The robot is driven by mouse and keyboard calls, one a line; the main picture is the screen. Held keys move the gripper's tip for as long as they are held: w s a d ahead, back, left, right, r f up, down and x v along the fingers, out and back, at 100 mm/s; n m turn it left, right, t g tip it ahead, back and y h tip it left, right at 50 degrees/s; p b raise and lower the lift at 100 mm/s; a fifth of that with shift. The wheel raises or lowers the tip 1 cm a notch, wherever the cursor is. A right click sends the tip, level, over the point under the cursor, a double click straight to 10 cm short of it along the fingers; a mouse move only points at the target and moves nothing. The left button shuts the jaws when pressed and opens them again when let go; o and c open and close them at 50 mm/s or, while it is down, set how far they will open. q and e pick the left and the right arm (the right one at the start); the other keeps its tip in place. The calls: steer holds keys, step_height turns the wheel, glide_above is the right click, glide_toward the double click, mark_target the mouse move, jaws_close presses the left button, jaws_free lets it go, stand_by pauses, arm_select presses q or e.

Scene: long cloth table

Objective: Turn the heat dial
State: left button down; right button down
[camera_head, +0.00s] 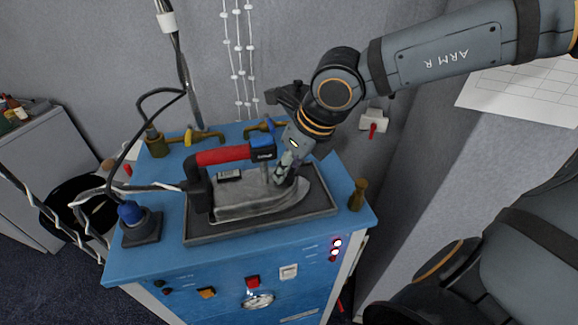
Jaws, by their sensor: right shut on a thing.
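A grey iron (245,204) with a red and blue handle (222,155) lies on a dark tray (225,235) on the blue cabinet top. My right gripper (285,176) reaches down from the upper right to the front part of the iron, beside the blue end of the handle. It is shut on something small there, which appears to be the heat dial. The dial itself is hidden by the fingers, so its setting cannot be seen. My left gripper is not in view.
A black cord rises from the iron's rear to a pole. A blue-capped holder (132,213) stands left of the tray and a small brass post (357,195) right of it. Brass valves (203,136) line the back. The cabinet front (255,285) has buttons and red lights.

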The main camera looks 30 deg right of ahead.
stand_by(0.4)
steer(key=c, duration=1)
jaws_free()
steer(key=shift+o, duration=0.2)
steer(key=a+v, duration=0.1)
steer(key=v, duration=0.6)
steer(key=shift+d+r, duration=0.3)
steer(key=shift+d, duration=0.1)
